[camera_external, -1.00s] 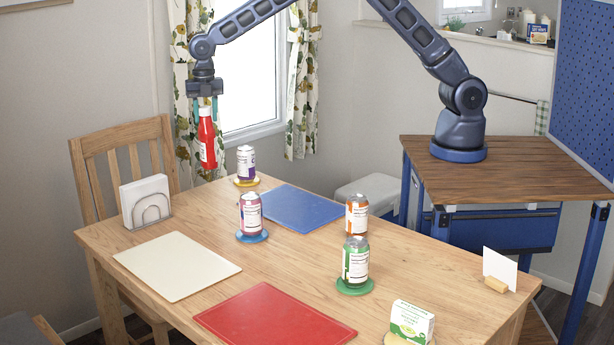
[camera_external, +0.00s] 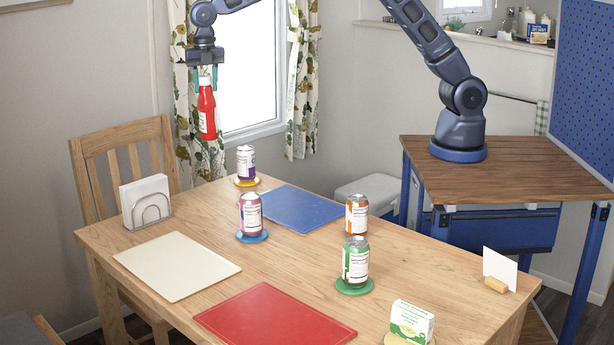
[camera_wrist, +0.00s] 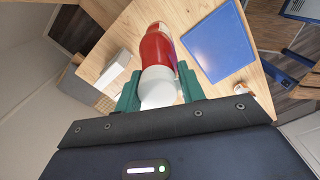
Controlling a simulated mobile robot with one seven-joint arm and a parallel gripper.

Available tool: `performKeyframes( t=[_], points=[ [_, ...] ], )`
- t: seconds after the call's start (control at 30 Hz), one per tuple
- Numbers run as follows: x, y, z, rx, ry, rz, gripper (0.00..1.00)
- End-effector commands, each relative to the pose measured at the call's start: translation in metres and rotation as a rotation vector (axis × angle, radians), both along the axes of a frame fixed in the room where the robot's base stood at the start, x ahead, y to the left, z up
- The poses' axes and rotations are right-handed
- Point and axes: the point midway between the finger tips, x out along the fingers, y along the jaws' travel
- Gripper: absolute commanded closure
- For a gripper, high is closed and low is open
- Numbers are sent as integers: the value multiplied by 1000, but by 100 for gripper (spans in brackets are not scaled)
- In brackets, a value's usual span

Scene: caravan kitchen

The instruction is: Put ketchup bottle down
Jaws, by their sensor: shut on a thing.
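The red ketchup bottle (camera_external: 207,110) with a white cap hangs upright from my gripper (camera_external: 205,76) in the external view, cap end up, well above the table's far left part. In the wrist view the bottle (camera_wrist: 158,52) shows between the green fingers of my gripper (camera_wrist: 158,90), which are shut on it near its white cap. The wooden table (camera_external: 215,218) lies below, and the bottle touches nothing there.
Coasters on the table carry cans: purple (camera_external: 246,163), pinkish (camera_external: 250,212), orange (camera_external: 357,215) and green (camera_external: 355,262). Blue (camera_external: 300,208), cream (camera_external: 176,266) and red (camera_external: 273,318) mats lie flat. A napkin holder (camera_external: 146,202) stands at the left edge. Bare wood shows between them.

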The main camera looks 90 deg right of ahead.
Motion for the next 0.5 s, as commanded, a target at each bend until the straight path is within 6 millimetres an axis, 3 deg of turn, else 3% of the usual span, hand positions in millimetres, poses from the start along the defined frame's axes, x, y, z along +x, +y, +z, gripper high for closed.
performKeyframes(
  t=[0.27,0.5],
  points=[
    [-28,60,4,8,-2,90,100],
    [-74,132,7,16,-3,211,100]
  ],
)
